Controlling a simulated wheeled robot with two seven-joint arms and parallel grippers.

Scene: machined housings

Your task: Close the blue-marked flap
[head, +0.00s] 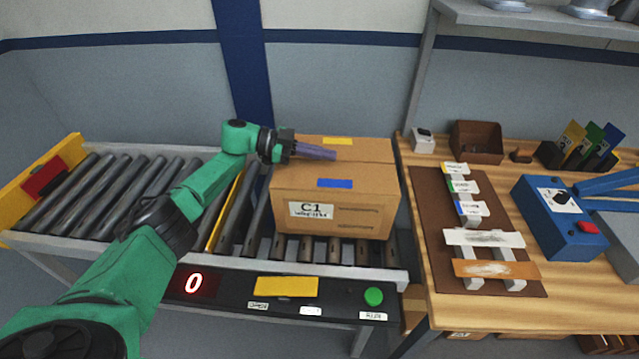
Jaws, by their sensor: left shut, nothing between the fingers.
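A cardboard box (290,225) labelled C1 stands on the roller conveyor, right of centre in the head view. Its blue-marked flap (375,178) carries a blue strip (335,183) near the front edge. This flap appears to lie across the front part of the top; I cannot tell whether it is fully flat. A yellow strip (337,141) marks the rear flap. My left gripper (331,154) is shut and empty, its fingers pointing right over the top of the box. I cannot tell whether they touch the cardboard. My right gripper is out of view.
The conveyor rollers (125,185) are free to the left of the box. A wooden bench (420,140) adjoins on the right, with a brown mat (432,225), a brown bin (476,148) and a blue device (552,225). A green button (374,296) sits on the conveyor's front panel.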

